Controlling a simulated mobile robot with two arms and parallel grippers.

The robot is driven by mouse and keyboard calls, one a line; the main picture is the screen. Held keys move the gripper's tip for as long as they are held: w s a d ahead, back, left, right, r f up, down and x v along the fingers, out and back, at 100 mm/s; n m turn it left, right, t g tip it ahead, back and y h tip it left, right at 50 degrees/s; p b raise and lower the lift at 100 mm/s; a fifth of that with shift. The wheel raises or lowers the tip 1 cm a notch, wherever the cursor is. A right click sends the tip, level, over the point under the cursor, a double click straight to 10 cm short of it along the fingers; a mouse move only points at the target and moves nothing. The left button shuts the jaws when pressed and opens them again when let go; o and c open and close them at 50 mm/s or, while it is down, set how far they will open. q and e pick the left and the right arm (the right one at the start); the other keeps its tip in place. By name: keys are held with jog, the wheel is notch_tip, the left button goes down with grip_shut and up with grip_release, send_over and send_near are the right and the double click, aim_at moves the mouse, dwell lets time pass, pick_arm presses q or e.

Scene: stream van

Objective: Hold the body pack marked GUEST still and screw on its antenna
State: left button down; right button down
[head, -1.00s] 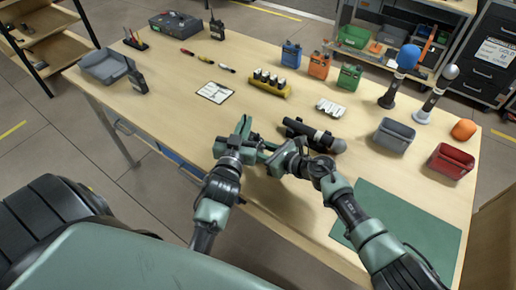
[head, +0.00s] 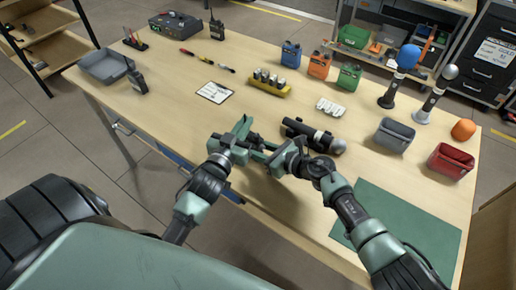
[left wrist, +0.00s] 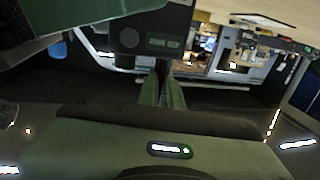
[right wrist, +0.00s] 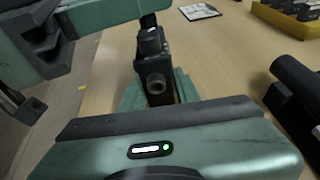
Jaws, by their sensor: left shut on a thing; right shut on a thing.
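My right gripper (right wrist: 158,92) is shut on a dark body pack (right wrist: 155,70), its fingers on either side. In the left wrist view the dark block (left wrist: 150,30) shows a small green-lettered label, too blurred to read surely. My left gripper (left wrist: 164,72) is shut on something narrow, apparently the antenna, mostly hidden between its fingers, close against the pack. In the head view the left gripper (head: 257,148) and right gripper (head: 272,160) face each other just above the table's near edge.
A dark handheld microphone (head: 314,136) lies close beyond the right gripper. A white card (head: 214,92), a yellow battery holder (head: 268,88) and a white tray (head: 333,108) lie farther back. A green mat (head: 400,222) lies at the right; wood between is clear.

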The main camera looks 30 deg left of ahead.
pick_arm(q)
jog(key=shift+m+h, duration=1)
jog(key=shift+h, duration=0.7)
jog(key=shift+m+h, duration=0.3)
jog(key=shift+m, duration=0.1)
jog(key=m+h, duration=0.2)
jog(key=h, duration=0.1)
jog(key=shift+a+g, duration=0.15)
jog(key=shift+g, duration=0.15)
jog(key=shift+m+h, duration=0.6)
jog(key=shift+h, duration=0.4)
jog(key=shift+g, duration=0.3)
